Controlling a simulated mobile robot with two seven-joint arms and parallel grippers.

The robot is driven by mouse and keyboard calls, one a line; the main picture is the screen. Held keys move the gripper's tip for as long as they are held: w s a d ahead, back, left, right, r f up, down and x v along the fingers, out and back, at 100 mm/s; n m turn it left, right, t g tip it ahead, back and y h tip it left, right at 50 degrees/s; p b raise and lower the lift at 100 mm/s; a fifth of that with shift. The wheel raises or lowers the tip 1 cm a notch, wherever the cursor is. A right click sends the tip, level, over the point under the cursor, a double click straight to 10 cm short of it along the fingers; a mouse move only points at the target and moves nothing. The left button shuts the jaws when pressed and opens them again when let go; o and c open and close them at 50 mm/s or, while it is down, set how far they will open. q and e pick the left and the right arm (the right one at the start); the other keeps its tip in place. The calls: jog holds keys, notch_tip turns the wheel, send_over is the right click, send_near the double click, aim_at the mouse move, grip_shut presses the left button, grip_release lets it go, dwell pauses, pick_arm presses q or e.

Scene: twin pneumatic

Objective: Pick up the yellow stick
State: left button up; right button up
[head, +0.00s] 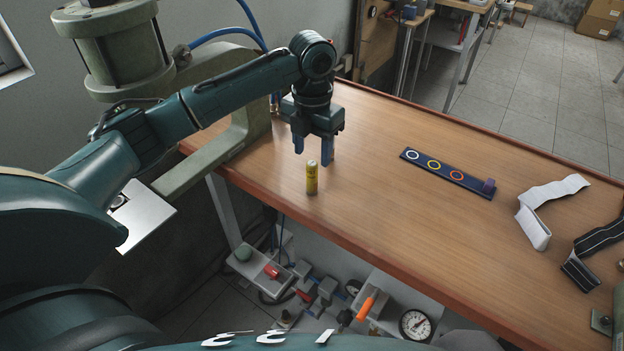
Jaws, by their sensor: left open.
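The yellow stick (312,180) is a short yellow cylinder standing upright on the wooden table, near its front edge at the left. My left gripper (313,157) points down above and slightly behind it, with two blue fingers spread apart. Nothing shows between the fingers. The stick's top is close to the fingertips; I cannot tell whether they touch. My right gripper does not show.
A dark strip (447,173) with white, yellow and orange rings and a small purple piece at its end lies on the table (400,230). White (545,205) and black (595,250) bands lie at the right. A green press (230,150) stands at the left.

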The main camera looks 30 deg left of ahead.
aim_at(312, 163)
pick_arm(q)
jog(key=shift+w+f+p, duration=0.1)
jog(key=shift+f+p, duration=0.35)
jog(key=shift+f, duration=1.95)
jog(key=shift+c, duration=0.6)
grip_shut()
